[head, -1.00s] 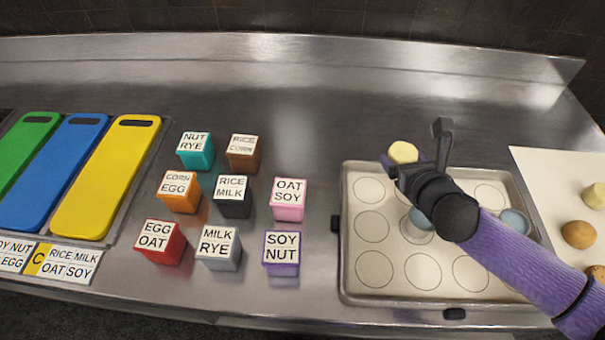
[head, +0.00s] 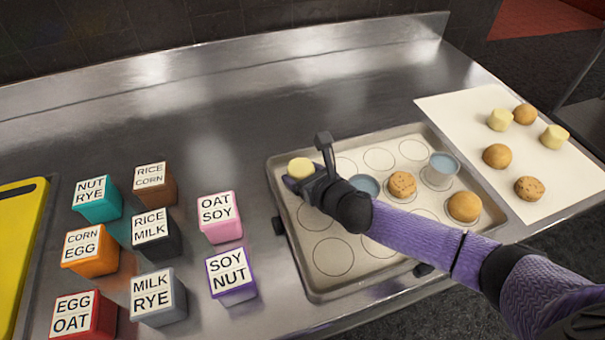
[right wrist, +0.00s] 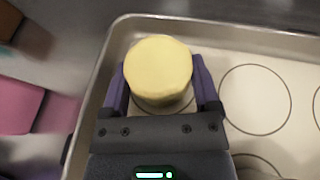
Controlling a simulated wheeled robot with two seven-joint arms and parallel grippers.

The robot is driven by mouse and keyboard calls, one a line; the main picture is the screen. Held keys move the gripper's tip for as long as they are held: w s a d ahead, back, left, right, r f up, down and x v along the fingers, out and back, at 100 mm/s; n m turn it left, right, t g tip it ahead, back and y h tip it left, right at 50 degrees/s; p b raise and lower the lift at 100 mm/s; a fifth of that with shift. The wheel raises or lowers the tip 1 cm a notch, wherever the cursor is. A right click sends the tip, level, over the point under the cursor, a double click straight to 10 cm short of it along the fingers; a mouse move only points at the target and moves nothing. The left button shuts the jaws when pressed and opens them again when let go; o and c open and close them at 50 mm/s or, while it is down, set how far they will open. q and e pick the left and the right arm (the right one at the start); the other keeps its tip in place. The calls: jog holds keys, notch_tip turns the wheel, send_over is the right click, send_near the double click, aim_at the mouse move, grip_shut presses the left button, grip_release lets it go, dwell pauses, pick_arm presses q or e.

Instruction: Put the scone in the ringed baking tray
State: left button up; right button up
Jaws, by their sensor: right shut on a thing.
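A pale yellow, round scone (head: 301,168) is held between the fingers of my right gripper (head: 300,182), which is shut on it. The right wrist view shows the scone (right wrist: 158,70) between the two purple fingers (right wrist: 160,88). It is over the far left corner ring of the ringed baking tray (head: 330,293), with part of that ring visible below it. I cannot tell whether the scone touches the tray. The tray has rows of printed circles. My left gripper is not in view.
A white board (head: 540,190) with several baked goods lies to the right. Several labelled cubes (head: 220,217) stand left of the tray.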

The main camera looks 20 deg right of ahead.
jog(key=o, duration=1)
jog(key=shift+r, duration=0.15)
jog(key=p+v, duration=0.3)
jog(key=v, duration=0.7)
jog(key=shift+s+d+r, duration=0.1)
jog(key=shift+s, duration=0.3)
jog(key=shift+s+d+r, duration=0.15)
jog(key=shift+s+r, duration=0.1)
jog(key=shift+s, duration=0.25)
